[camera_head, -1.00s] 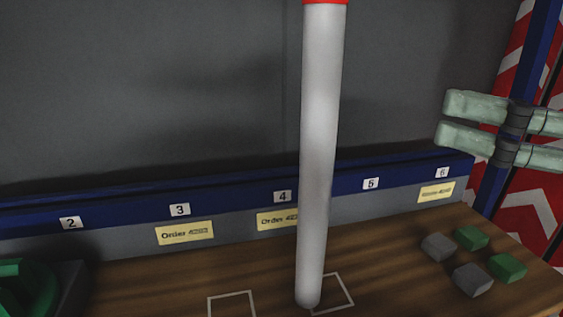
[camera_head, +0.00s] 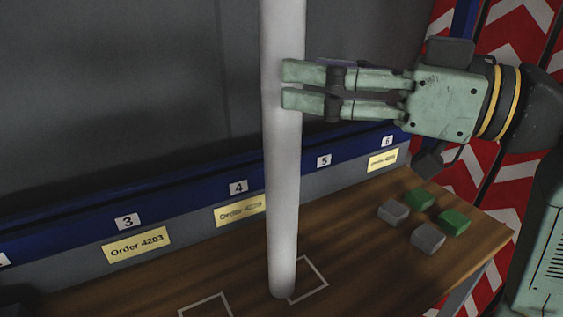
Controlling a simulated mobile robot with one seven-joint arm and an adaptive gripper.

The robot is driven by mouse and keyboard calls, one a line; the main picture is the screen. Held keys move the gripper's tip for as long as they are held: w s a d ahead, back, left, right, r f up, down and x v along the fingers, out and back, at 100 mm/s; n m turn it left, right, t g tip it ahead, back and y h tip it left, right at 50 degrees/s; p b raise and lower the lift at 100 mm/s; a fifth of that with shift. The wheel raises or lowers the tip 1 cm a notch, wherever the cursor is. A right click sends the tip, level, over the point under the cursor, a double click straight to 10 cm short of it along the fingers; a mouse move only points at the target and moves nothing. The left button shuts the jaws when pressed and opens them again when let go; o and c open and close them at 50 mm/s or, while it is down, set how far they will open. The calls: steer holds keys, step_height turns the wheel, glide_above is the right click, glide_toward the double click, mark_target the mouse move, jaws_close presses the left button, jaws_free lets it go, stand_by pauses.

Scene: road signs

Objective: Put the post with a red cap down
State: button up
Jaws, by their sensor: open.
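The white post (camera_head: 283,190) stands nearly upright on the wooden table, its foot at the left edge of a white square outline (camera_head: 311,279). Its top is above the head camera view, so the red cap is hidden. My gripper (camera_head: 289,86) comes in level from the right, at the upper part of the post. Its two fingers are apart, one above the other, and their tips overlap the right half of the post. I cannot tell whether they touch it.
Several grey and green blocks (camera_head: 428,237) lie on the table at the right. A blue ledge (camera_head: 190,195) with number tags and yellow order labels runs behind the post. Another white outline (camera_head: 207,305) is at the front. Red and white chevron panels (camera_head: 500,60) stand at the right.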

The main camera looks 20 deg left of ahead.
steer(key=a, duration=0.1)
steer(key=w+a+p, duration=0.1)
steer(key=a, duration=0.1)
steer(key=a+p, duration=0.1)
steer(key=shift+w+a+r, duration=0.25)
steer(key=shift+a+r, duration=0.05)
steer(key=shift+a, duration=0.1)
steer(key=shift+c, duration=0.4)
jaws_close()
stand_by(0.4)
